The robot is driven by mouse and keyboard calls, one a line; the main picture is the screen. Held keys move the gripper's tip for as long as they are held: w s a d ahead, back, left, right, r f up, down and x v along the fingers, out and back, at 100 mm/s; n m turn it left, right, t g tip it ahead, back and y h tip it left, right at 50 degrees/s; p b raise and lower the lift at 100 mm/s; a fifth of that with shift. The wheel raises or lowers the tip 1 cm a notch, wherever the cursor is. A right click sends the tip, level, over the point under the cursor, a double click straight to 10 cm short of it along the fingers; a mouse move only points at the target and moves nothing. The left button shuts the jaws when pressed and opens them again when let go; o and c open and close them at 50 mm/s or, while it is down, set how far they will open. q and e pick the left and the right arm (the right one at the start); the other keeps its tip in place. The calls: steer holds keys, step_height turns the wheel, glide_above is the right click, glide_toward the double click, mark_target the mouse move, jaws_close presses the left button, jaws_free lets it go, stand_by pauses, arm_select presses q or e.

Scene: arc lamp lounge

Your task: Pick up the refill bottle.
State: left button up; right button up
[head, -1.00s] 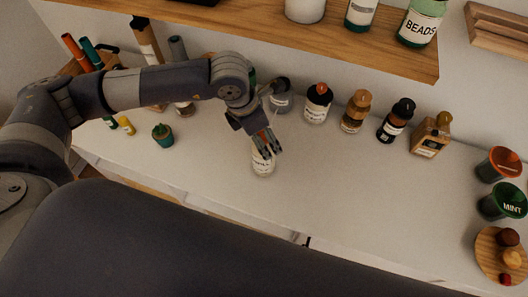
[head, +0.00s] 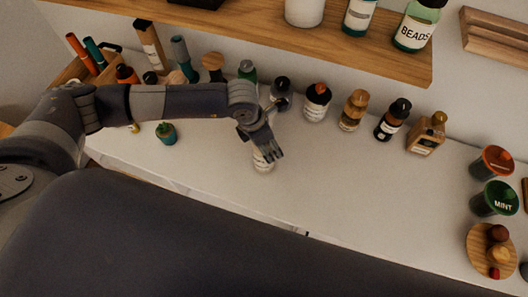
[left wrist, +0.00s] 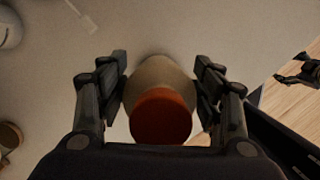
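The refill bottle, a pale bottle (head: 263,163) with a light label, stands on the white counter, partly hidden by my left gripper (head: 262,150). In the left wrist view its orange-brown cap (left wrist: 160,117) and pale beige body (left wrist: 160,75) sit between the two fingers of my left gripper (left wrist: 160,88). The fingers are apart, one on each side of the bottle. A narrow gap seems to show on each side, so I see no clear grip. A dark gripper-like part (left wrist: 300,70), perhaps my right gripper, shows at the right edge of the left wrist view.
A row of bottles stands behind, including a dark-capped bottle (head: 281,94), an orange-capped bottle (head: 317,101) and an amber bottle (head: 353,110). A wooden shelf (head: 260,32) overhangs them. A small green pot (head: 166,134) is left. The counter (head: 370,190) right of the gripper is clear.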

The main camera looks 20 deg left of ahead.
arm_select(q)
steer(key=c, duration=0.9)
steer(key=shift+c, duration=0.5)
steer(key=shift+r, duration=0.1)
